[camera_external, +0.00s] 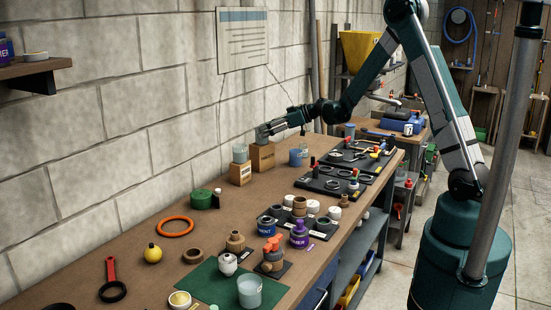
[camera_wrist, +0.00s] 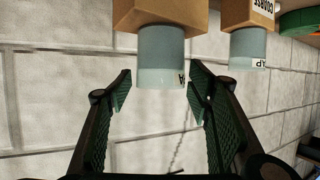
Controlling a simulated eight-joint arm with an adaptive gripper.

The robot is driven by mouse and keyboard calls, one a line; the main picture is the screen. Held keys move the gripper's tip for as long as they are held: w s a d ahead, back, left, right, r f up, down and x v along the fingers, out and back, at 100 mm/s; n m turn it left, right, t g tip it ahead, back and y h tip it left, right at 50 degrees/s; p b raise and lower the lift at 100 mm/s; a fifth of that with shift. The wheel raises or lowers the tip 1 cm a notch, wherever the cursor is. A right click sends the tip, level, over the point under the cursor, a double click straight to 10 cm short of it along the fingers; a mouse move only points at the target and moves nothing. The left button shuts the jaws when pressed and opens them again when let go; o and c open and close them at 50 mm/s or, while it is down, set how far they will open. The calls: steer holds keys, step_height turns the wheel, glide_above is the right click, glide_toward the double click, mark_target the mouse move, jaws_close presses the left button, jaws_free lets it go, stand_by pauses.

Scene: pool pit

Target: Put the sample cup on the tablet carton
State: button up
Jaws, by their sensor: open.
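Two cardboard cartons stand by the wall, each bearing a pale grey-blue cup with a translucent rim. The taller carton (camera_external: 262,158) is at my gripper (camera_external: 262,133); the shorter carton (camera_external: 240,175) stands left of it with its cup (camera_external: 240,153) on top. In the inverted wrist view, one labelled cup (camera_wrist: 160,58) on a carton (camera_wrist: 165,14) lies between and just beyond the tips of my open gripper (camera_wrist: 160,82). The other cup (camera_wrist: 248,50) and carton (camera_wrist: 248,12) are to the right. I cannot read which is the sample cup or tablet carton.
Another translucent cup (camera_external: 250,291) stands on the green mat (camera_external: 210,282) at the front. A blue cup (camera_external: 295,157) is right of the cartons. Black trays (camera_external: 325,186) with small parts line the bench's right edge. Bare wood lies around the orange ring (camera_external: 175,227).

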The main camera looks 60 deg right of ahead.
steer(key=v, duration=1.1)
steer(key=shift+a, duration=0.1)
stand_by(0.4)
steer(key=s+a+r+m+g+h, duration=0.15)
steer(key=s+a+r, duration=0.25)
steer(key=s+a, duration=0.55)
steer(key=s+a+r+m+g, duration=0.1)
steer(key=s+a+r+g, duration=0.4)
steer(key=a, duration=0.8)
steer(key=s+a+f+m+h, duration=0.1)
steer(key=s+a, duration=0.3)
steer(key=s, duration=1)
steer(key=s+a+m+t+h, duration=0.1)
steer(key=s+a, duration=0.3)
steer(key=s, duration=0.9)
steer(key=shift+s+a+f+h, duration=0.25)
steer(key=shift+s+f+h, duration=0.15)
steer(key=shift+h, duration=0.35)
